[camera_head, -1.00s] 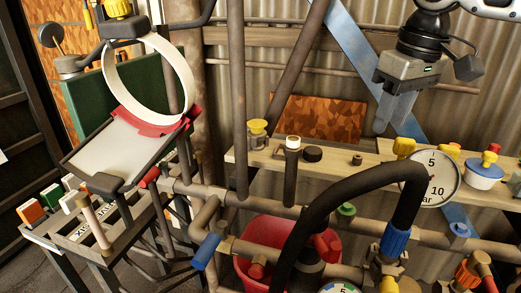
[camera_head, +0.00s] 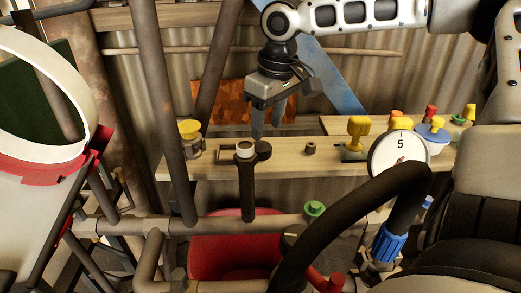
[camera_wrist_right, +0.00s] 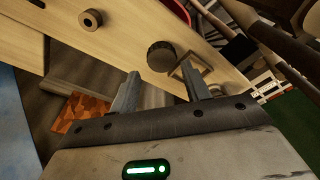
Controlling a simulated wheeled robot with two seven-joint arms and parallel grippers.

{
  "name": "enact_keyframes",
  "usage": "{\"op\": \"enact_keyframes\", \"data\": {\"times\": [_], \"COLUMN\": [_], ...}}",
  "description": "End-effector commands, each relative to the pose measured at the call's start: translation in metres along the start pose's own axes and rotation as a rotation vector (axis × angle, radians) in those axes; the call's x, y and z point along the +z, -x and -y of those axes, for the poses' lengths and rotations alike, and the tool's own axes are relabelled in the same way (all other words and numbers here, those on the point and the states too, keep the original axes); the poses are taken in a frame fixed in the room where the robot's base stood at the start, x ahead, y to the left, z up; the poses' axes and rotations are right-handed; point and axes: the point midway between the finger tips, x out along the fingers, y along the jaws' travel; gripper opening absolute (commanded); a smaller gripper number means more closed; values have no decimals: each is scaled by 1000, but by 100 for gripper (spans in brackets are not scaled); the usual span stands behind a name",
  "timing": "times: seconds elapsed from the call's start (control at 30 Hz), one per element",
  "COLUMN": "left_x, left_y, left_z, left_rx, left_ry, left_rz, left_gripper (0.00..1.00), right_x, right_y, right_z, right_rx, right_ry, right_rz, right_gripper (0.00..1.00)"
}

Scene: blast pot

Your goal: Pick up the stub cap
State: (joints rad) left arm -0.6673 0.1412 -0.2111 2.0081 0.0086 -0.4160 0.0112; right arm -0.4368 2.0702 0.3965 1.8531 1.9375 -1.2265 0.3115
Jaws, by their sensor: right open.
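A dark round cap, which looks like the stub cap (camera_head: 264,151), lies on the wooden shelf just right of a pale-topped upright pipe stub. In the right wrist view the cap (camera_wrist_right: 161,56) sits in line with the gap between the fingers, a little beyond their tips. My right gripper (camera_head: 268,130) is open and empty, pointing down just above and behind the cap. Its fingers (camera_wrist_right: 160,78) show spread apart in the wrist view; contact with the cap cannot be made out. My left gripper is out of view.
The pipe stub (camera_head: 246,175) stands in front of the shelf (camera_head: 220,170), close to the cap. A small brown ring (camera_head: 310,148) and a yellow valve (camera_head: 357,133) lie to its right. A pressure gauge (camera_head: 398,153), thick black hose (camera_head: 340,215) and red bucket (camera_head: 230,250) are nearer.

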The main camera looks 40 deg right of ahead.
Motion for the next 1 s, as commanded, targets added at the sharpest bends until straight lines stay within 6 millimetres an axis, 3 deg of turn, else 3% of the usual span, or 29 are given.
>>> {"op": "enact_keyframes", "data": {"times": [0.17, 0.5, 0.77, 0.9, 1.0], "left_x": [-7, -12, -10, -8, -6], "left_y": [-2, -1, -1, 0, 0], "left_z": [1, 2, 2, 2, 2], "left_rx": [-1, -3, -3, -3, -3], "left_ry": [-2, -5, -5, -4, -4], "left_rz": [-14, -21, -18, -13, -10], "left_gripper": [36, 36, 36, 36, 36], "right_x": [0, -4, -4, -4, -4], "right_y": [-11, -56, -58, -58, -58], "right_z": [0, 2, 2, 2, 2], "right_rx": [0, 0, 0, 0, 0], "right_ry": [0, 1, 0, 0, 0], "right_rz": [2, 2, -1, -1, -1], "right_gripper": [47, 47, 47, 20, 20]}}
